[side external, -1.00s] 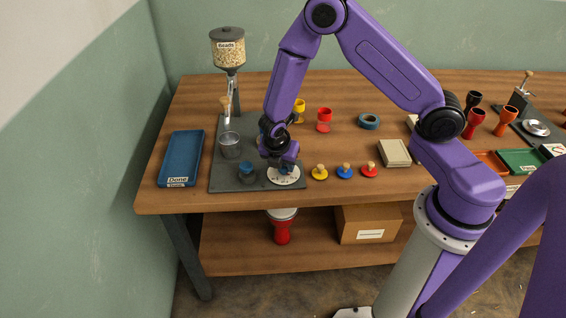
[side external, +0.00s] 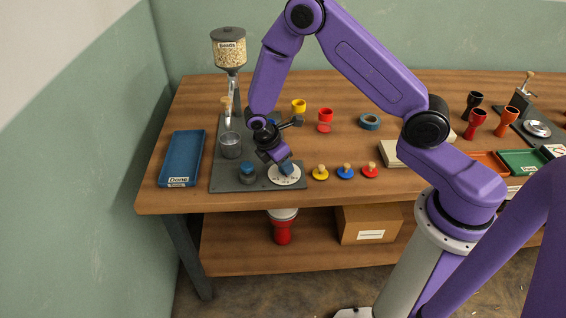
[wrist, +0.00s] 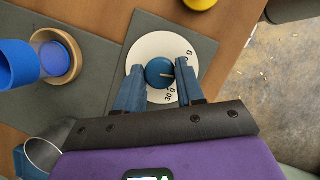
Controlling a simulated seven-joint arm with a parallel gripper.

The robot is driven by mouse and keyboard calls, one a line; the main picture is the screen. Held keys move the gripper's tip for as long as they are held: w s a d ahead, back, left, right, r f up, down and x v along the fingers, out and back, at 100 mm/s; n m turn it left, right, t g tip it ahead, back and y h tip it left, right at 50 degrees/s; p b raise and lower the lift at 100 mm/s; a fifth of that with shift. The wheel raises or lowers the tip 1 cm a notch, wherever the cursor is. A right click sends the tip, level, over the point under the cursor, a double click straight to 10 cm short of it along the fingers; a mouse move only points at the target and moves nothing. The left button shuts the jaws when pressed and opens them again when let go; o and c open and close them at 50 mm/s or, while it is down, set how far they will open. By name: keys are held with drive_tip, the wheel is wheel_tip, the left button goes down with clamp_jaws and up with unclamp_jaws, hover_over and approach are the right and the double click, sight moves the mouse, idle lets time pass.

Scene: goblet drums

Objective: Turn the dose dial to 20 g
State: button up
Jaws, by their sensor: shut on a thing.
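The dose dial is a round white plate (side external: 288,180) with black gram marks at the front right of the dark grey mat. It also shows in the wrist view (wrist: 150,47). Its blue knob (wrist: 158,74) has a pale pointer line aimed right, between the "30 g" mark below and a partly hidden mark above. My gripper (wrist: 160,76) has its blue fingers on both sides of the knob and is shut on it. In the side view my gripper (side external: 287,168) leans over the dial and hides most of the knob.
A hopper labelled Beads (side external: 229,50) stands above a grey metal cup (side external: 230,146). A blue Done tray (side external: 182,157) lies further left. Yellow, blue and red knobbed pieces (side external: 345,171) stand close on the right.

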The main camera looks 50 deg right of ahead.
drive_tip(key=shift+w+m+g, duration=0.1)
drive_tip(key=shift+m+g, duration=0.4)
drive_tip(key=shift+m, duration=0.7)
drive_tip(key=o, duration=1)
drive_tip(key=shift+r, duration=0.15)
drive_tip(key=v, duration=1.7)
drive_tip(key=shift+d+r, duration=0.1)
drive_tip(key=shift+r, duration=0.1)
